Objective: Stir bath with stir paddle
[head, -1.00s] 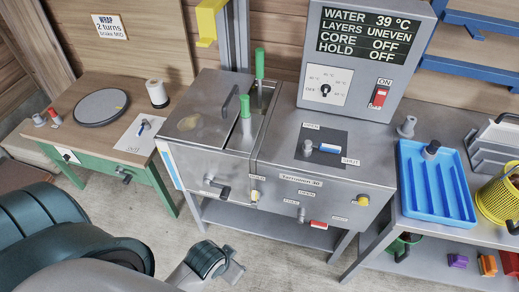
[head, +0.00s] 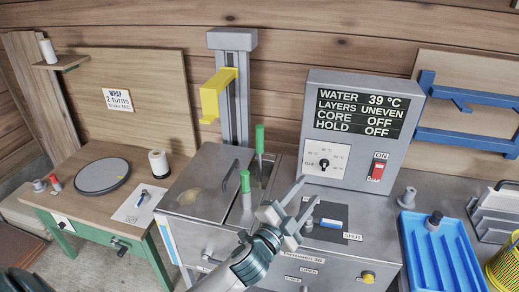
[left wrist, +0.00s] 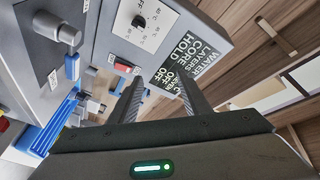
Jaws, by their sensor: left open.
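The bath is a steel tank (head: 190,237) with a lid (head: 205,185) over its left part and a narrow open slot at its right. Two green handles stand up from the slot: a rear one (head: 260,140) and a front one (head: 245,182). I cannot tell which is the stir paddle; their lower ends are hidden in the tank. My left gripper (head: 307,196) is open and empty, right of the front handle and apart from it, before the control housing. In the left wrist view its fingers (left wrist: 160,90) are spread with nothing between them. My right gripper is not in view.
A display box (head: 361,125) reads water 39 °C, layers uneven, core and hold off. A yellow bracket (head: 211,97) hangs on a post behind the tank. A blue tray (head: 412,247) lies right. A wooden bench (head: 75,207) with a grey disc (head: 102,176) stands left.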

